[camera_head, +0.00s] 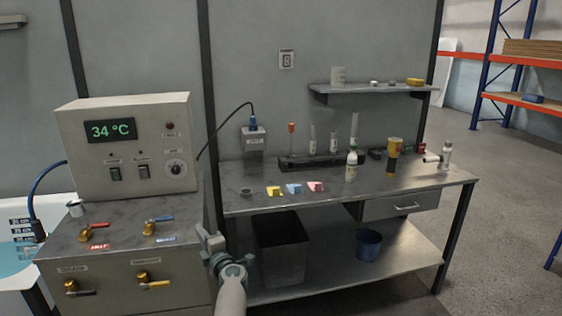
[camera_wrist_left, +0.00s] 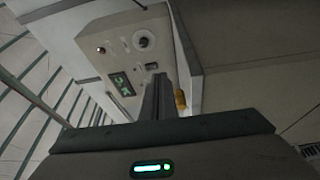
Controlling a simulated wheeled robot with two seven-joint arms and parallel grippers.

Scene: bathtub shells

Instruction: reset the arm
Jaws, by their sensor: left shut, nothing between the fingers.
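My left arm rises from the bottom middle of the head view. Its gripper (camera_head: 208,238) is in front of the gap between the control cabinet (camera_head: 140,240) and the metal workbench (camera_head: 330,195). In the left wrist view the fingers (camera_wrist_left: 157,98) stand together, shut with nothing between them. Beyond them, that view shows the control box (camera_wrist_left: 125,60) with its green display, seen from below and tilted. The gripper appears apart from the cabinet and bench. My right gripper shows in neither view.
The control box (camera_head: 128,145) reads 34 °C. Brass valves with coloured levers jut from the cabinet. Sponges, bottles and a rack stand on the bench. A dark bin (camera_head: 281,250) and a blue bucket (camera_head: 368,244) sit below. Open floor (camera_head: 505,200) lies right.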

